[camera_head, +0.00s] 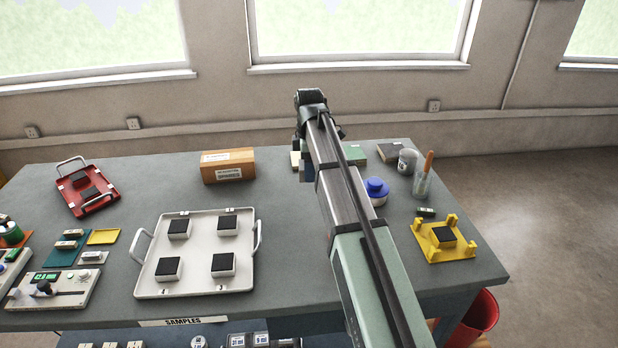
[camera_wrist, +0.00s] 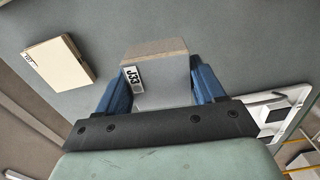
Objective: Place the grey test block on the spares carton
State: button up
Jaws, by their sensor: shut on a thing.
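The grey test block (camera_wrist: 165,85) is between the two blue fingers of my gripper (camera_wrist: 160,90) in the wrist view. It has a tan strip along one edge and a small printed label. My gripper is shut on it. In the head view my arm covers most of the gripper and block. A brown carton with white labels (camera_head: 228,173), which looks like the spares carton, stands at the back of the table, left of my arm's end. Its printing is too small to read. My gripper is apart from it.
A white tray with several dark-topped blocks (camera_head: 205,282) lies front left of the carton. A red tray (camera_head: 100,205) is at far left. A blue-lidded container (camera_head: 376,188), a jar (camera_head: 407,162) and a yellow fixture (camera_head: 460,252) stand right of my arm. Bare table surrounds the carton.

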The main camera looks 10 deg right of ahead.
jog(key=shift+r, duration=0.5)
jog(key=shift+a+r, duration=0.2)
jog(key=shift+a, duration=0.1)
jog(key=a+n, duration=0.1)
jog(key=a, duration=0.5)
notch_tip(320, 180, up, 7)
send_over(227, 156)
jog(key=shift+f, duration=4.55)
jog(key=shift+f, duration=0.1)
jog(key=o, duration=1.3)
jog(key=shift+o, duration=0.2)
